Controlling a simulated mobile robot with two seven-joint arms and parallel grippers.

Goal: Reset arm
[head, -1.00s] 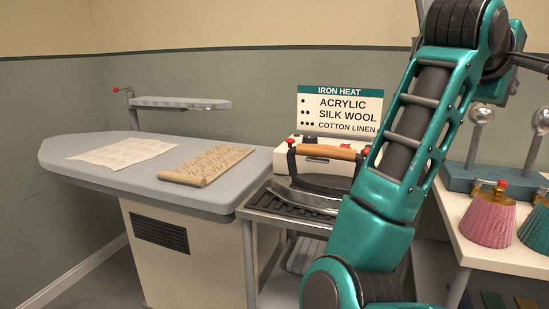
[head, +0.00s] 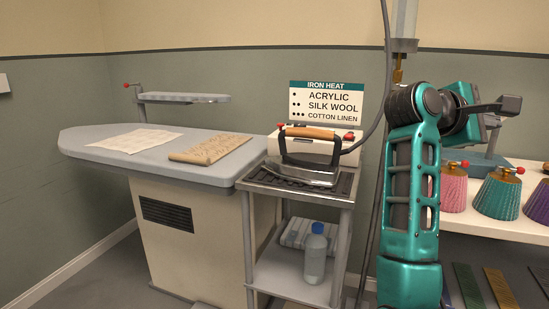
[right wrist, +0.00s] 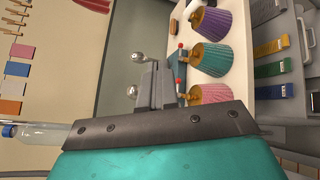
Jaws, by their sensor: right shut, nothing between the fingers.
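My right arm, teal and black, stands upright at the right of the head view. Its gripper (head: 499,106) points right, above the shelf with the pleated shades. In the right wrist view the gripper's grey fingers (right wrist: 156,88) are together with nothing between them. The left gripper shows in neither view.
An iron (head: 308,155) rests on a metal cart (head: 251,184) beside the ironing board (head: 100,152), where a pale cloth (head: 137,139) and a patterned cloth (head: 211,148) lie. A bottle (head: 315,252) stands on the cart's lower shelf. Pleated shades (head: 497,194) stand at the right.

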